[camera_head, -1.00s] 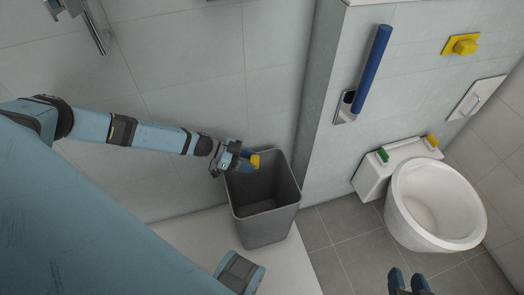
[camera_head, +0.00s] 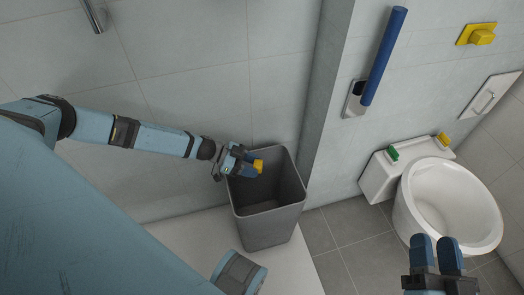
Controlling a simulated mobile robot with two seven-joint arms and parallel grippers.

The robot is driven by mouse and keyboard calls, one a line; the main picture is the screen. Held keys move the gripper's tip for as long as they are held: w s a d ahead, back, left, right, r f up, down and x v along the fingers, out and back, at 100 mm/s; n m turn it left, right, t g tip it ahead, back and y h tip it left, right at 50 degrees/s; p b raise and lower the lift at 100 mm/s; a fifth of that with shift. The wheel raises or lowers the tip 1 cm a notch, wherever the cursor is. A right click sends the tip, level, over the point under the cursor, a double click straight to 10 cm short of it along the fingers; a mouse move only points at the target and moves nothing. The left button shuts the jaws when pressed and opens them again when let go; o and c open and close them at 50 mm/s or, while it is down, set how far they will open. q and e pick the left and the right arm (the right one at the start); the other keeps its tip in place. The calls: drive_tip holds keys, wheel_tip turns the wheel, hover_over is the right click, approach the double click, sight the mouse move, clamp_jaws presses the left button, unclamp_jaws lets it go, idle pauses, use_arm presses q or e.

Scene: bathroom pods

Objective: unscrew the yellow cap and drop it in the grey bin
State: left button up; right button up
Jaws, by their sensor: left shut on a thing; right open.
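The yellow cap (camera_head: 258,166) is in the jaws of my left gripper (camera_head: 252,163), which is shut on it. The gripper holds the cap over the mouth of the grey bin (camera_head: 270,229), near its back left rim. The bin stands upright against the tiled wall, and the part of its inside that shows looks empty. My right gripper (camera_head: 437,248) is open and empty at the lower right, in front of the toilet.
A white toilet (camera_head: 405,228) stands at the right, with a green piece (camera_head: 392,153) and a yellow piece (camera_head: 443,140) on its back ledge. Grey floor is clear beside the bin.

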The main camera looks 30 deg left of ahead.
use_arm(q)
drive_tip(key=o, duration=0.8)
drive_tip(key=shift+c, duration=0.2)
drive_tip(key=p+v, duration=0.3)
drive_tip(key=v, duration=0.9)
use_arm(e)
wheel_tip(320, 180, down, 6)
drive_tip(key=d+g+h, duration=0.2)
drive_tip(key=shift+g, duration=0.3)
drive_tip(key=shift+s+d+r, duration=0.1)
drive_tip(key=shift+r, duration=0.05)
